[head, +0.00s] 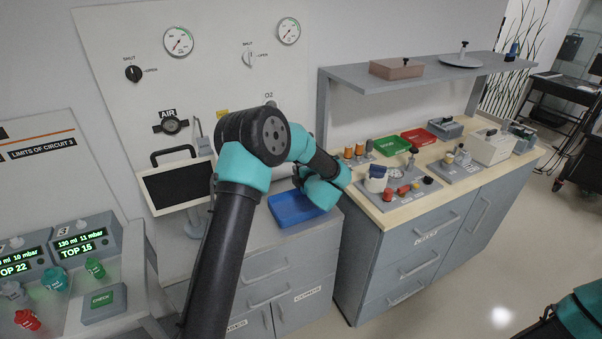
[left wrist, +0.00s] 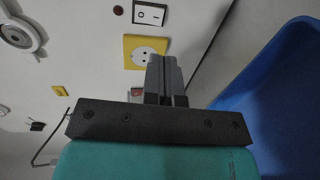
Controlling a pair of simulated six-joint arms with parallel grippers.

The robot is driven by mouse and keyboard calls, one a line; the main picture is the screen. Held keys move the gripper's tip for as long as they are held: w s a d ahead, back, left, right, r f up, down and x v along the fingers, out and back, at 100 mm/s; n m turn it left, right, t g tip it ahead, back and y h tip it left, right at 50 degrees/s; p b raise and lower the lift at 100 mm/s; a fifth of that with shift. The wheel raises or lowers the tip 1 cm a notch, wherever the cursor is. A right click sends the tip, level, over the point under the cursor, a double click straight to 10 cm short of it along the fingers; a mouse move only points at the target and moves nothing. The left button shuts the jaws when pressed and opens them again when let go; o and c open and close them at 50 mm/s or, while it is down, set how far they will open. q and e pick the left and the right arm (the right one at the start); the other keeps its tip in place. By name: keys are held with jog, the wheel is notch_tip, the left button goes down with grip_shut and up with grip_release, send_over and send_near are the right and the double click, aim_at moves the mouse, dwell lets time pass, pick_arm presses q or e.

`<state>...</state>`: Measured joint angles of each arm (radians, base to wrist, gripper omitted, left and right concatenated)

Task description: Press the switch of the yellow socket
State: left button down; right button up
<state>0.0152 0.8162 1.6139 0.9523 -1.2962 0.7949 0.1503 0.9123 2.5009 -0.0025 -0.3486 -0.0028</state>
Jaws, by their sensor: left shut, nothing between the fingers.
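The yellow socket (left wrist: 145,52) is on the pale wall panel in the left wrist view, with a round white outlet face. My left gripper (left wrist: 164,60) is shut and empty. Its fingertips overlap the lower right edge of the socket in this view; I cannot tell whether they touch. In the head view my left arm hides the socket and switch, and the fingers are not visible. My right gripper is not in view.
A blue tray (head: 291,209) lies on the grey cabinet below my left wrist, and it fills the right of the left wrist view (left wrist: 285,85). A black screen (head: 178,187) stands left of my arm. A crowded wooden counter (head: 385,216) is at the right.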

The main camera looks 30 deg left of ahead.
pick_arm(q)
jog(key=x, duration=1)
jog(key=shift+d, duration=0.1)
